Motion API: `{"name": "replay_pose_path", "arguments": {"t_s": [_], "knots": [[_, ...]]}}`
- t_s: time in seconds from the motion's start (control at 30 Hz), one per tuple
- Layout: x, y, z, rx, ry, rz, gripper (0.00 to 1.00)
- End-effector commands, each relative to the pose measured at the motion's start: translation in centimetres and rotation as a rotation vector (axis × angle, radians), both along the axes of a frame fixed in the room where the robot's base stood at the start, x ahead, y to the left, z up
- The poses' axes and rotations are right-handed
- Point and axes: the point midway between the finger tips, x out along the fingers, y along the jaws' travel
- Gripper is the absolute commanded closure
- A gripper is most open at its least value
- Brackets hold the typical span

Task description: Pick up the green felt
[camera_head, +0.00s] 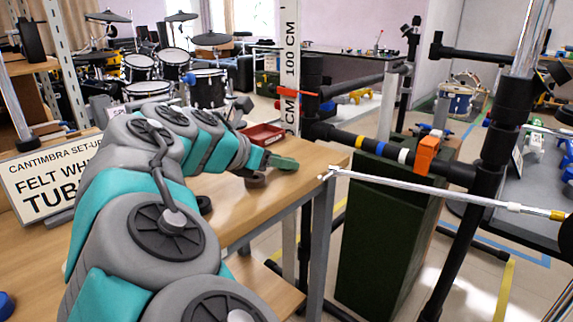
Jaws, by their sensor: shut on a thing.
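The green felt (284,163) is a small dark green piece at the far right end of the wooden table. My gripper (268,160) is at its left end and is shut on it. My arm's grey and teal links reach in from the bottom left and hide much of the table. The felt appears at or just above the table top; I cannot tell if it touches the wood.
The wooden table (225,195) bears a brown round piece (256,181) just below the gripper and a red tray (262,135) behind it. A white sign (50,183) stands at left. A metal stand with a horizontal rod (430,188) is right of the table.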

Motion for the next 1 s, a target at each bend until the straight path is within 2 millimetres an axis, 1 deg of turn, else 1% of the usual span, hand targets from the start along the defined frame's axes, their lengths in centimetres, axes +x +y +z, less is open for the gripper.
{"name": "replay_pose_path", "arguments": {"t_s": [0.03, 0.27, 0.53, 0.67, 0.77, 0.87, 1.0], "knots": [[0.0, 0.0, 0.0, 0.000, 0.000, 0.000, 0.73], [0.0, 0.0, 0.0, 0.000, 0.000, 0.000, 0.99], [0.0, 0.0, 0.1, 0.000, 0.000, 0.000, 1.00], [0.0, 0.1, 0.7, 0.001, -0.001, 0.002, 1.00], [0.0, 0.1, 1.8, 0.002, 0.000, 0.001, 1.00], [0.0, 0.0, 3.4, 0.003, 0.000, 0.000, 1.00], [0.0, 0.1, 6.3, 0.002, -0.002, 0.002, 1.00]]}}
